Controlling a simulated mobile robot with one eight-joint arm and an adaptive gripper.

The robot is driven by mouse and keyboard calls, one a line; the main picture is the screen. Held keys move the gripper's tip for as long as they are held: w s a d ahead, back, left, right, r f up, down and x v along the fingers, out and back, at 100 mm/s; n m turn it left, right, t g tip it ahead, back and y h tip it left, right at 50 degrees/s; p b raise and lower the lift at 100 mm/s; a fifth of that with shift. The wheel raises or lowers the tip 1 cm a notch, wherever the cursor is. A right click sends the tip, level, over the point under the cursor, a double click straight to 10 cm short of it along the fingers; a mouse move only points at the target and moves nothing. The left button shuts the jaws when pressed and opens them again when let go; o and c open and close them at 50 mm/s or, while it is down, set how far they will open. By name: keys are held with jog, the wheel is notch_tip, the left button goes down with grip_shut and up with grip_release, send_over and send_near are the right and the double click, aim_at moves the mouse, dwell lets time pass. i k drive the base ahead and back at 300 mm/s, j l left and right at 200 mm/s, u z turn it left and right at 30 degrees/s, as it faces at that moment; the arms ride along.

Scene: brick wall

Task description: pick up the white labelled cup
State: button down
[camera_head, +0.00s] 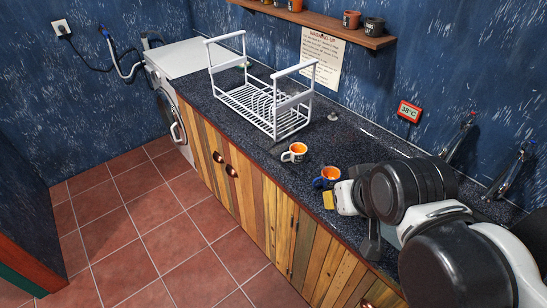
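The white cup (294,153) has an orange inside and a small mark on its side. It stands upright on the dark speckled counter (345,137), near the front edge and in front of the dish rack. My gripper (346,198) is at the end of my arm, to the right of and nearer than the white cup, and clear of it. Its fingers are small and partly hidden by my arm, so I cannot tell whether they are open or shut.
A blue cup (328,176) with an orange inside stands between the white cup and my gripper. A small yellow item (328,201) is beside my gripper. A white dish rack (265,100) stands behind the white cup. Taps (510,174) are at right; a shelf (330,22) hangs above.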

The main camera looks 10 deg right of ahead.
aim_at(297, 152)
jog(key=i+j+z, duration=0.5)
jog(key=j, duration=0.25)
jog(key=i+j+z, duration=0.25)
jog(key=j, duration=0.15)
